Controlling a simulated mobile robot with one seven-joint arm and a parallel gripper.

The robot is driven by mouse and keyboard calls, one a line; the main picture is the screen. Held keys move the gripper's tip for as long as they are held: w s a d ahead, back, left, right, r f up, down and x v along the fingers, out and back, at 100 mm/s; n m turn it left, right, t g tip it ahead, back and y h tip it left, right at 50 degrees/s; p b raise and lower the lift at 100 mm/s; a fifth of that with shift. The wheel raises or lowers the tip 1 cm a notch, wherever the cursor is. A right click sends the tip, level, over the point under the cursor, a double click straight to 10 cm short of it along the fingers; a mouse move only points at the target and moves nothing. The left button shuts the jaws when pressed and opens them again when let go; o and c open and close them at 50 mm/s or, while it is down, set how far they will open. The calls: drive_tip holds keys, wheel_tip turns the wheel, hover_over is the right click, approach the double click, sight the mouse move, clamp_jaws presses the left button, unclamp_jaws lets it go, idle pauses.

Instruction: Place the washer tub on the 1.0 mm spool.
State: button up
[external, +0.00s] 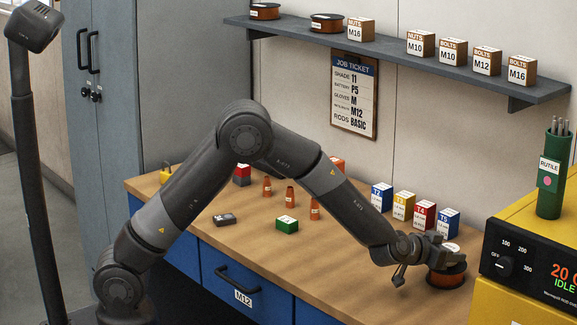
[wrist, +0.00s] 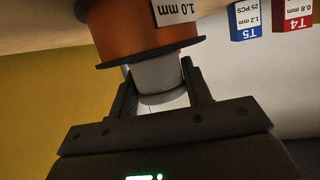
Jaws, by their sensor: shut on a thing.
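The 1.0 mm spool (external: 447,279), copper-orange with dark flanges, stands on the bench at the right, near the yellow machine. In the wrist view the spool (wrist: 125,30) appears upside down, with its "1.0 mm" label readable. My gripper (wrist: 158,88) is shut on a small pale grey-white tub (wrist: 158,73), one finger on each side. The tub meets the spool's dark flange in the wrist view; I cannot tell whether it rests on it or hovers slightly. In the external view my gripper (external: 438,252) is right above the spool and mostly hides the tub.
Tip boxes, including the T5 box (external: 447,223) and T4 box (external: 423,216), stand behind my gripper. The yellow welding machine (external: 487,298) and green rod holder (external: 553,175) are close at right. The front bench is clear.

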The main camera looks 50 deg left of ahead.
drive_tip(key=shift+f, duration=0.15)
drive_tip(key=o, duration=1)
drive_tip(key=shift+o, duration=0.2)
